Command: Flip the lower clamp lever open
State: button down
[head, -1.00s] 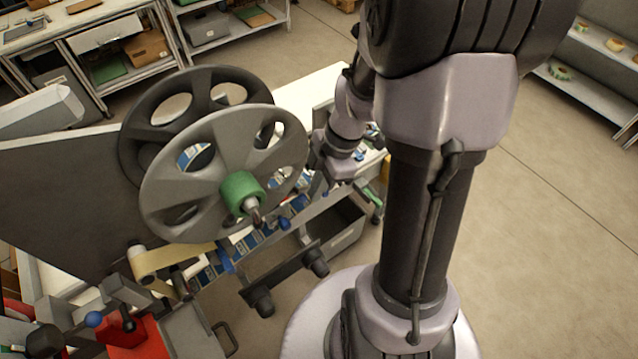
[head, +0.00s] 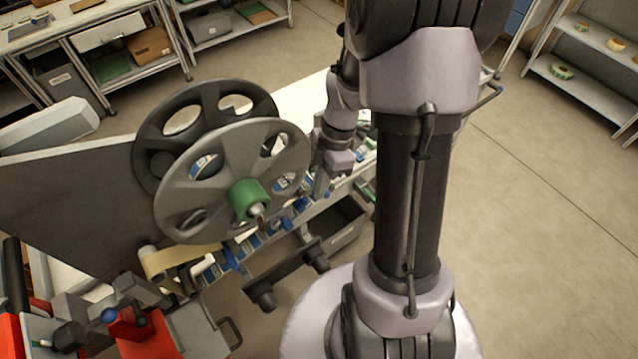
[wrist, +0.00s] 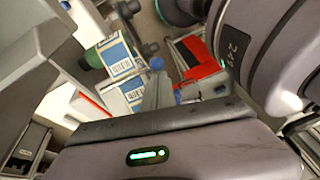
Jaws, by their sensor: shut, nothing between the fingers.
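My gripper (head: 322,184) points down beside the right edge of the front reel, over the machine's edge. Its fingers are shut with nothing between them. In the wrist view my gripper's fingertips (wrist: 157,88) show close together, with a blue knob (wrist: 156,63) just beyond them; I cannot tell if they touch it.
A grey reel (head: 205,205) with a green hub (head: 248,198) stands before a darker reel (head: 150,150). A grey bin (head: 345,238) is below the machine. The floor at right is clear.

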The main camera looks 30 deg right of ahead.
jog(key=shift+w+d+r+n+g+p, duration=0.25)
jog(key=shift+r+g+p, duration=0.45)
jog(key=shift+p, duration=0.85)
jog(key=shift+w+d+r+n+g+p, duration=0.25)
jog(key=shift+r+g+p, duration=0.4)
jog(key=shift+p, duration=0.9)
jog(key=shift+w+d+r+p, duration=0.25)
jog(key=shift+w+d+p, duration=0.15)
jog(key=shift+p, duration=0.35)
jog(key=shift+w, duration=0.15)
jog(key=shift+r, duration=0.1)
jog(key=shift+r+p, duration=0.75)
